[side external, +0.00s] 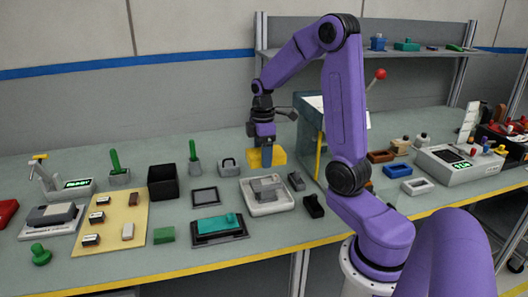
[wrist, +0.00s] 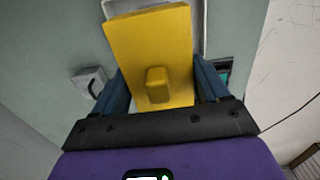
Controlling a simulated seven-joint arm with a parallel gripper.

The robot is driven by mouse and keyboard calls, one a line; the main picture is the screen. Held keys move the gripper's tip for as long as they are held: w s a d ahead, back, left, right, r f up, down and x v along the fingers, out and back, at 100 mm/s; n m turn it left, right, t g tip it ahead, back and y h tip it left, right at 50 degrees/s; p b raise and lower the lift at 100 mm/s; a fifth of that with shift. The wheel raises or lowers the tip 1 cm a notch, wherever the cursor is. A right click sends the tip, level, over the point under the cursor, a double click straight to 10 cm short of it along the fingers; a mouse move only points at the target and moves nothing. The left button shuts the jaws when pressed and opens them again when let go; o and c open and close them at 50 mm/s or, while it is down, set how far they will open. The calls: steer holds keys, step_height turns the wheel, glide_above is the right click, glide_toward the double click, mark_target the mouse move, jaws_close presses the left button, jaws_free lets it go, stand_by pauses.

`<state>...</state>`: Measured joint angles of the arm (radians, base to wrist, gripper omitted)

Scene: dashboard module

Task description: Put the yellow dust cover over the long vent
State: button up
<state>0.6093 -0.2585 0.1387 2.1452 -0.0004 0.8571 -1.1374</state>
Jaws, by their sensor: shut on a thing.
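The yellow dust cover (wrist: 150,45) is a flat slab with a small raised knob on its face. In the wrist view it lies between the two blue fingers of my gripper (wrist: 160,88), which is shut on it. In the side external view my gripper (side external: 266,152) points down with the cover (side external: 279,157) at its fingertips, near the back of the bench. I cannot tell whether the cover touches anything below. A pale grey frame (wrist: 197,14) shows partly behind the cover in the wrist view. I cannot tell if it is the long vent, which I cannot pick out elsewhere.
A grey padlock-shaped block (side external: 229,168) is left of my gripper, and a black open box (side external: 163,183) is farther left. A white tray (side external: 288,203) holding a grey part stands in front. A console with a red-ball lever (side external: 380,74) rises to the right.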

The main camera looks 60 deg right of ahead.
glide_above(263, 182)
steer(key=shift+f, duration=2.9)
steer(key=shift+f, duration=1.25)
steer(key=o, duration=1)
steer(key=shift+o, duration=0.2)
steer(key=shift+r, duration=0.1)
step_height(263, 182, up, 17)
steer(key=shift+r, duration=0.1)
steer(key=shift+a, duration=0.1)
